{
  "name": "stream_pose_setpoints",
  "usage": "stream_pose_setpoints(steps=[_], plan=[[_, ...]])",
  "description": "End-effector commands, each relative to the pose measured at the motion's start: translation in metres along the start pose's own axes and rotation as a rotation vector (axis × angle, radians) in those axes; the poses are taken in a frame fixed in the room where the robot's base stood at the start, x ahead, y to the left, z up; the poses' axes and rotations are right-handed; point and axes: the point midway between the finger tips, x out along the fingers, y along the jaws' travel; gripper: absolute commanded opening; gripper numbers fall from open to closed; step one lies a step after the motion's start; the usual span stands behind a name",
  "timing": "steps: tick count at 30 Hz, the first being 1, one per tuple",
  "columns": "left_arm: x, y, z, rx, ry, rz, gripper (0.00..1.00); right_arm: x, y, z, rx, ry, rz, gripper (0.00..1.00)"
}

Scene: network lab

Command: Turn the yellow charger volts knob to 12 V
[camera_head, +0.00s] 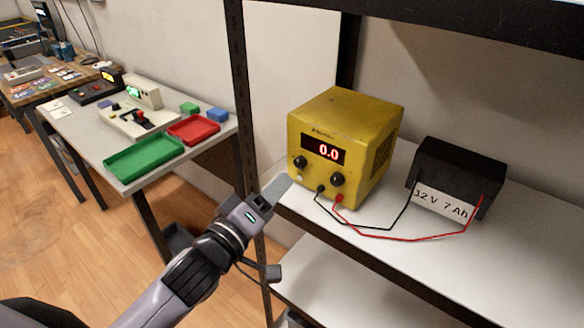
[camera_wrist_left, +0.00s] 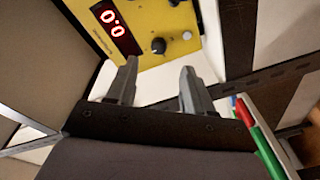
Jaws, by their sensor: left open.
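The yellow charger (camera_head: 334,150) stands on the shelf with a red display reading 0.0. Its front has two black knobs, a left one (camera_head: 300,161) and a right one (camera_head: 337,179); their labels are too small to read, so I cannot tell which is volts. My left gripper (camera_head: 272,192) is in front of the charger, below and left of the left knob. In the left wrist view, my left gripper (camera_wrist_left: 160,68) is open and empty, its fingers apart, with the left knob (camera_wrist_left: 158,45) just beyond the gap. The fingers do not appear to grip it. My right gripper is not in view.
A black battery (camera_head: 458,178) marked 12 V 7 Ah stands right of the charger, joined by black and red leads (camera_head: 400,239) lying across the shelf. A dark shelf post (camera_head: 245,120) rises left of the charger. A side table holds green and red trays (camera_head: 145,157).

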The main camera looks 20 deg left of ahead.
Motion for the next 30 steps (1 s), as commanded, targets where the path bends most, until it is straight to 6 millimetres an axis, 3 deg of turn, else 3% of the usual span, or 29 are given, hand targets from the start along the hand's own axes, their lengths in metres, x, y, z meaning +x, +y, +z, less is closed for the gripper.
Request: stream_pose_setpoints(steps=[18,30], plan=[[0.065,0.002,-0.001,-0.007,0.002,0.003,0.52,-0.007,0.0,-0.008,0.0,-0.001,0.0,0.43],[0.071,0.001,-0.001,-0.007,0.002,0.003,0.52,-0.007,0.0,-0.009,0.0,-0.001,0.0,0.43]])
